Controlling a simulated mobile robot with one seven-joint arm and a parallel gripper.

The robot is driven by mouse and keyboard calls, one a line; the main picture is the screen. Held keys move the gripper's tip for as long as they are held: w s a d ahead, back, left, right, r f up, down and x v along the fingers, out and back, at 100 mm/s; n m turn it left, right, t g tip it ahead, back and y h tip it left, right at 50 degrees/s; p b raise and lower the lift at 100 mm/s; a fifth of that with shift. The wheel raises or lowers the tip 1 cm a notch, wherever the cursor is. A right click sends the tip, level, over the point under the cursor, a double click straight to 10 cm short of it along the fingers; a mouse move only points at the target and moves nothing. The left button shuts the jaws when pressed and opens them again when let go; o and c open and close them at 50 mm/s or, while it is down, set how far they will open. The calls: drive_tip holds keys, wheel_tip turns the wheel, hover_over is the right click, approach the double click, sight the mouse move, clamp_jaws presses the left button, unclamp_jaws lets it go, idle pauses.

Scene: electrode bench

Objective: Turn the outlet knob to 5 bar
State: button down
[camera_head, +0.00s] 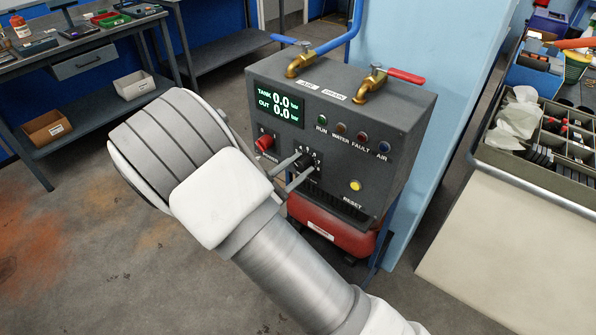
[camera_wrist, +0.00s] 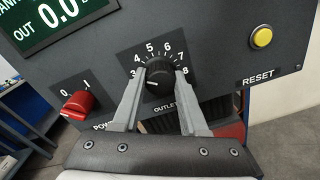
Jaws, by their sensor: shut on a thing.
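The black outlet knob (camera_wrist: 159,71) sits low in the middle of the compressor panel, with numbers from 3 to 8 visible around it. A small pale mark shows on its lower left face, but I cannot tell for sure which number it points to. My gripper (camera_wrist: 158,78) is shut on the knob, one finger on each side. In the head view the knob (camera_head: 304,161) is partly covered by my fingers. The display (camera_head: 276,103) reads TANK 0.0 bar and OUT 0.0 bar.
A red power knob (camera_wrist: 78,103) marked 0 and 1 is left of my fingers. A yellow reset button (camera_head: 355,185) is at right. Indicator lamps (camera_head: 340,127) line the panel. A blue-handled valve (camera_head: 297,65) and a red-handled valve (camera_head: 372,84) stand on top.

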drive_tip(key=m+b, duration=0.1)
drive_tip(key=m, duration=0.1)
drive_tip(key=m+b, duration=0.4)
drive_tip(key=shift+f, duration=0.3)
drive_tip(key=m+b, duration=0.3)
drive_tip(key=shift+r+y+b, duration=0.1)
drive_tip(key=shift+y+b, duration=0.2)
drive_tip(key=shift+b, duration=0.05)
drive_tip(key=shift+s+m+b, duration=0.1)
drive_tip(key=shift+m+b, duration=0.5)
drive_tip(key=shift+b, duration=0.05)
drive_tip(key=shift+r, duration=0.2)
drive_tip(key=shift+c, duration=2.2)
unclamp_jaws()
drive_tip(key=f+p+v, duration=0.1)
drive_tip(key=p+v, duration=0.2)
drive_tip(key=v, duration=1.4)
drive_tip(key=shift+s+r, duration=0.2)
drive_tip(key=shift+r, duration=0.2)
